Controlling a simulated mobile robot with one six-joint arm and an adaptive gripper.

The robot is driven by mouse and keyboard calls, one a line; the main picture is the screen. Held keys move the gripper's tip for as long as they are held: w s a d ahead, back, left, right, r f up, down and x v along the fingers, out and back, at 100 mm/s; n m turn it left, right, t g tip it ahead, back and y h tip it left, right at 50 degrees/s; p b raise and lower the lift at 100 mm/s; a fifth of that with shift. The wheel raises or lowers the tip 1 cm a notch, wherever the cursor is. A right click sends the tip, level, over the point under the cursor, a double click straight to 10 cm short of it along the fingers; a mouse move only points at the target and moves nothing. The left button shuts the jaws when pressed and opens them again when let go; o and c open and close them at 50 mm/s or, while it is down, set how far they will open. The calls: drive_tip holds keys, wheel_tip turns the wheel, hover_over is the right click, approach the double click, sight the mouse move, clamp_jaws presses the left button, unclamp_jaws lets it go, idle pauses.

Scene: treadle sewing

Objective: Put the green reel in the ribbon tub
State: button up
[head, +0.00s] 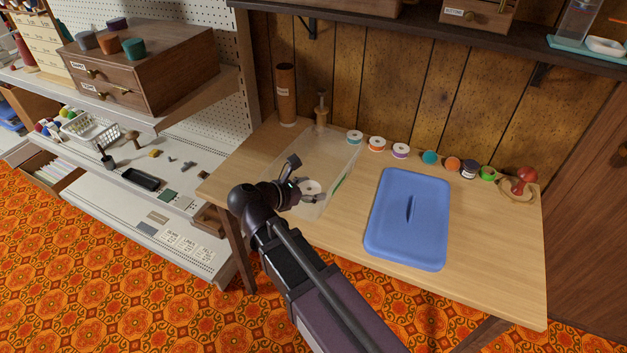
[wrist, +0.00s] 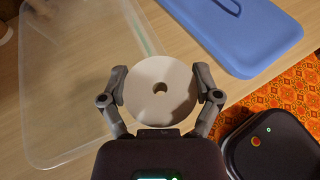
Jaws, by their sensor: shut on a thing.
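My gripper (wrist: 160,88) is shut on a round, white-faced reel (wrist: 142,90) with a hole in its middle. The reel's rim colour is hidden, so I cannot tell if it is the green reel. In the head view my gripper (head: 312,193) and the reel are at the front end of the clear ribbon tub (head: 345,150). The tub is open and also shows at the left of the wrist view (wrist: 70,158). I cannot tell the reel's height over the tub. A green item (head: 488,173) stands at the right end of the back row.
A blue lid (head: 390,240) lies on the table (head: 480,280) right of the tub. Several reels and spools, including a purple-rimmed reel (head: 400,151), line the table's back. A brown tube (head: 286,95) and a wooden-handled tool (head: 321,110) stand behind the tub. A shelf (head: 380,18) hangs above.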

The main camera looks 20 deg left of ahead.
drive_tip(key=shift+a, duration=0.1)
drive_tip(key=b, duration=0.2)
hover_over(314, 172)
drive_tip(key=s+d, duration=0.2)
drive_tip(key=s, duration=0.1)
drive_tip(key=shift+s+f, duration=0.1)
drive_tip(key=shift+f, duration=0.7)
drive_tip(key=shift+f+b, duration=1.55)
drive_tip(key=shift+f, duration=0.2)
drive_tip(key=shift+f+b, duration=0.35)
drive_tip(key=shift+f, duration=0.25)
